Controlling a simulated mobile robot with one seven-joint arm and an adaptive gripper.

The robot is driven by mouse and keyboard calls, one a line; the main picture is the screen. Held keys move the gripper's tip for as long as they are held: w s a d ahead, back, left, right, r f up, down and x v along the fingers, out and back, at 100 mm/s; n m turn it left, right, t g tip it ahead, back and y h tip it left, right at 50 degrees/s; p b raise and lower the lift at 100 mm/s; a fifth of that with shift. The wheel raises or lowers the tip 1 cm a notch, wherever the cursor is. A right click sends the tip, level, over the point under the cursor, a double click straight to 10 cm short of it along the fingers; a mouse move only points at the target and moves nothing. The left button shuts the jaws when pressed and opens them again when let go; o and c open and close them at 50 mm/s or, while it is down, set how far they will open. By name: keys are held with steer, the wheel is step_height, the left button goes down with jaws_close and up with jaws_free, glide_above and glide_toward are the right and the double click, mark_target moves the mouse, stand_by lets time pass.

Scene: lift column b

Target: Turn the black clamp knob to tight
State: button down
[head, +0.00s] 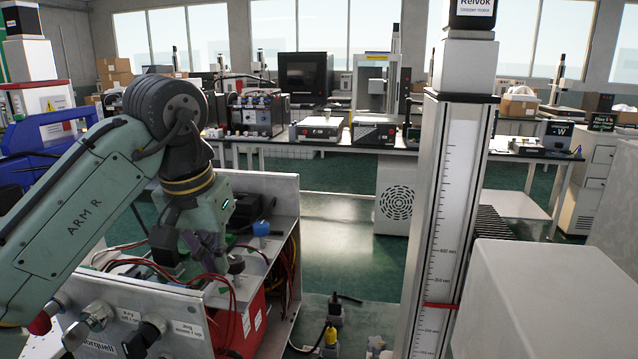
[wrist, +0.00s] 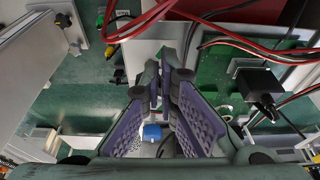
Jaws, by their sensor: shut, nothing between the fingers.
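I cannot single out the black clamp knob with certainty. A black knob (head: 145,335) sits on the front panel of the open metal box at the lower left, beside a grey knob (head: 97,316). The white lift column (head: 432,200) stands upright at right of centre with a printed scale and a red marker (head: 440,305); no clamp knob shows clearly on it. My gripper (wrist: 163,90) is shut and empty. In the head view it points down over the open box, behind its front panel and apart from the black knob. Its fingertips are hard to make out there.
The open box (head: 125,295) holds red and black wires and a red block (head: 240,325). A blue cap (head: 261,228) also shows in the wrist view (wrist: 152,132). A grey housing (head: 550,300) fills the lower right. Green floor lies between box and column.

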steer(key=shift+s+d+p, duration=0.2)
steer(key=shift+d+p, duration=0.25)
steer(key=shift+p, duration=0.35)
steer(key=shift+s+d+f, duration=0.1)
steer(key=shift+d+f, duration=0.05)
steer(key=shift+d, duration=0.65)
steer(key=shift+s+f, duration=0.1)
steer(key=shift+s, duration=0.25)
steer(key=shift+d+r, duration=0.2)
steer(key=shift+r, duration=0.1)
steer(key=r, duration=0.5)
steer(key=shift+a+r, duration=0.25)
steer(key=shift+r, duration=0.15)
